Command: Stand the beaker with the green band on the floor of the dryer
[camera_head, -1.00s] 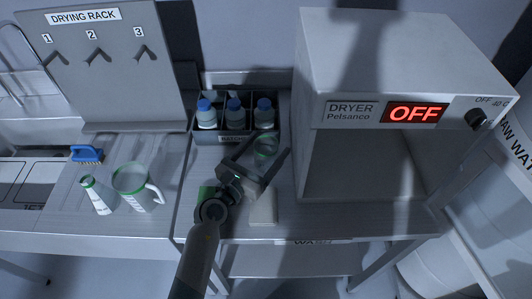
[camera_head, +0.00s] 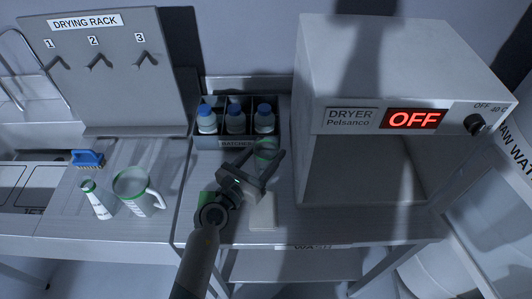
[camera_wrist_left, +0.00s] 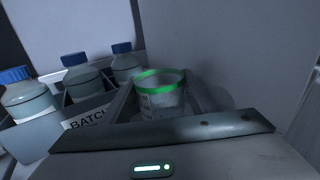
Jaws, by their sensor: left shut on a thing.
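The clear beaker with the green band (camera_head: 265,155) stands upright on the bench, left of the dryer. In the left wrist view the beaker (camera_wrist_left: 160,100) shows its green band around the rim. My left gripper (camera_head: 264,153) is shut on it, one finger on each side. The beaker's lower part is partly hidden behind the gripper. The dryer (camera_head: 385,65) is at the right with its front open, and the visible part of its floor (camera_head: 360,188) is bare. Its display reads OFF. My right gripper is not in view.
A rack of blue-capped bottles (camera_head: 235,143) stands just behind the gripper. A pale block (camera_head: 262,212) lies in front of it.

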